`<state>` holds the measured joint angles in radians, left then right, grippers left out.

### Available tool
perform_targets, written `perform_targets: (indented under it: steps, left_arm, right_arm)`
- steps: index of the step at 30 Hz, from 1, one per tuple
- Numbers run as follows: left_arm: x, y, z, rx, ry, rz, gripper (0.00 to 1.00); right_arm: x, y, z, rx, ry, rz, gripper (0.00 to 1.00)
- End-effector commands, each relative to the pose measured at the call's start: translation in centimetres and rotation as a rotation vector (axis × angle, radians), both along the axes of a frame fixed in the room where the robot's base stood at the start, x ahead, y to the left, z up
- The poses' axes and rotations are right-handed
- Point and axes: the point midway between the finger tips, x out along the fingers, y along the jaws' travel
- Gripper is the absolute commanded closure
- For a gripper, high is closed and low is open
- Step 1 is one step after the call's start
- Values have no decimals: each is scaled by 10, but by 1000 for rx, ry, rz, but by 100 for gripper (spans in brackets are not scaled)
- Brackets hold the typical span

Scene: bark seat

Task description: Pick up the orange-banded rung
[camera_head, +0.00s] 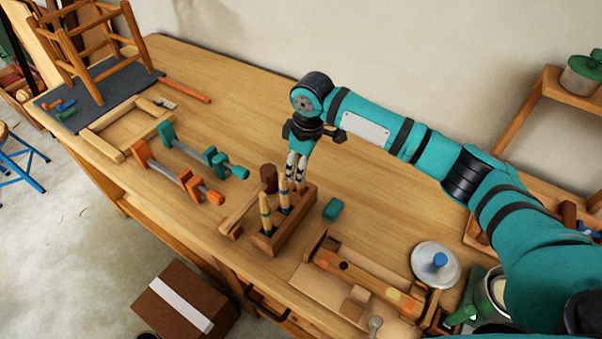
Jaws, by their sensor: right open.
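A wooden rack (292,236) stands on the workbench. Two pale rungs stand upright in it, a near rung (265,212) and a rung behind it (283,194). Both show dark bluish-green bands; I make out no orange band on either. My right gripper (297,177) is open and points down over the rack's far end, just behind the second rung. Whether a rung stands between its fingers is too small to tell. I cannot pick out the orange-banded rung with certainty. My left gripper is not in view.
A brown mallet head (269,178) and a green block (333,209) flank the rack. Orange and teal clamps (182,172) lie left. A wooden jig (345,272) and a round metal lid (435,265) are right. A stool frame (88,40) stands far left. The bench's back middle is clear.

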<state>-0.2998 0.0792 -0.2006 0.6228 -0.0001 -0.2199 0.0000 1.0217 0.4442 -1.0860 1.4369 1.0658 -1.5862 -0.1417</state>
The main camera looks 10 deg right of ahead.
Motion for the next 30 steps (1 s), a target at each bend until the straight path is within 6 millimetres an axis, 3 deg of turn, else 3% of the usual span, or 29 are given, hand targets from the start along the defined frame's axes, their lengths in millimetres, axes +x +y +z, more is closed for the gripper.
perform_targets:
  steps: [10,21,30]
  left_arm:
    - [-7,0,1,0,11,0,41]
    - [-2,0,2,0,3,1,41]
    - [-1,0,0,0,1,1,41]
  right_arm:
    - [0,1,-10,0,0,1,55]
    - [0,1,-9,0,0,1,100]
    - [1,2,-6,0,-1,1,100]
